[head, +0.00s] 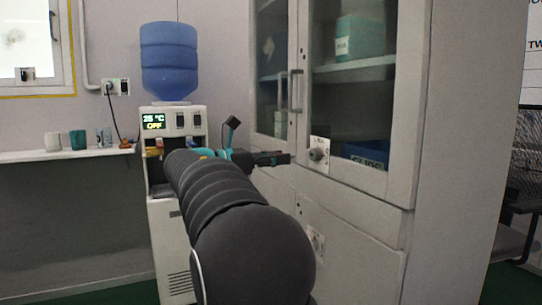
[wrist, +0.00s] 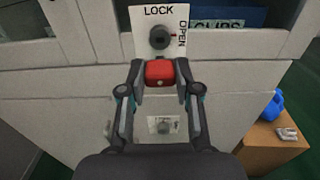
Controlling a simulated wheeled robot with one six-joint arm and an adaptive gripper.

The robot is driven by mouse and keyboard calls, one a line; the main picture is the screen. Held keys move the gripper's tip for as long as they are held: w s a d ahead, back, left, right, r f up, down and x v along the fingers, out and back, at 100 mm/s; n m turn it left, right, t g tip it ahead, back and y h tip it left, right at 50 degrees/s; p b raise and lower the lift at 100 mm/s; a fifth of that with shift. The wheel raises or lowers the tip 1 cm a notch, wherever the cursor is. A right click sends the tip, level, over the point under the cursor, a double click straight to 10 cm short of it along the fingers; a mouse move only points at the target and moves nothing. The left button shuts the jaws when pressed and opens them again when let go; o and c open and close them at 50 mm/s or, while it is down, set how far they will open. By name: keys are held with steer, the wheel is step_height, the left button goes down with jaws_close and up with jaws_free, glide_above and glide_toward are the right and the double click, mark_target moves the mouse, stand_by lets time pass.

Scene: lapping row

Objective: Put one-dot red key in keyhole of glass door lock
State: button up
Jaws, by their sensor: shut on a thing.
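My gripper (wrist: 160,76) is shut on a red key (wrist: 160,70), its red head between the two fingertips. No dots can be made out on it. The glass door lock (wrist: 160,38) is a dark round cylinder on a white plate marked LOCK and OPEN, just beyond the key in the wrist view. Whether the key touches it I cannot tell. In the head view my gripper (head: 272,159) points right at the lock (head: 317,154) on the glass door (head: 349,90), a little left of it. The key does not show there.
A second lock (head: 315,240) sits on the lower cabinet door, also in the wrist view (wrist: 165,127). A blue bin (head: 366,154) stands behind the glass. A water dispenser (head: 171,60) and a shelf (head: 60,154) with cups are left. A wooden box (wrist: 272,143) is at lower right.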

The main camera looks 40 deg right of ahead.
steer(key=shift+p+x, duration=0.55)
steer(key=shift+x, duration=1.5)
steer(key=shift+p, duration=1.25)
steer(key=shift+p+x, duration=0.4)
steer(key=shift+x, duration=0.9)
stand_by(0.6)
steer(key=o, duration=1)
steer(key=v, duration=1.2)
